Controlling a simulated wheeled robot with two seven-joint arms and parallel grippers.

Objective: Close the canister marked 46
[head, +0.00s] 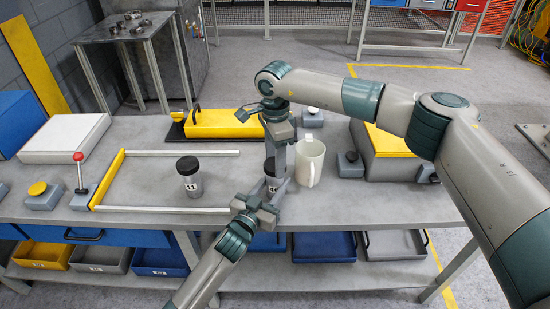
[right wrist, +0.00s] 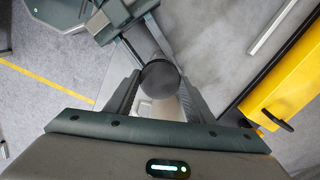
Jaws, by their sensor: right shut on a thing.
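A grey canister (head: 275,187) with a partly hidden dark label stands on the workbench, between my two grippers. Its number cannot be fully read. My right gripper (head: 272,165) comes down from above and is shut on the black round lid (right wrist: 160,77) at the canister's top. The lid shows between its fingers in the right wrist view. I cannot tell if the lid is fully seated. My left gripper (head: 261,206) reaches in from the front, with its fingers around the canister's body. In the right wrist view the left gripper (right wrist: 128,25) also shows beside the body.
A white mug (head: 309,162) stands just right of the canister. Another black-lidded canister (head: 189,182), its label reading about 43, stands to the left between two rails. A yellow block (head: 222,123) lies behind. A red-knobbed lever (head: 79,172) stands at far left.

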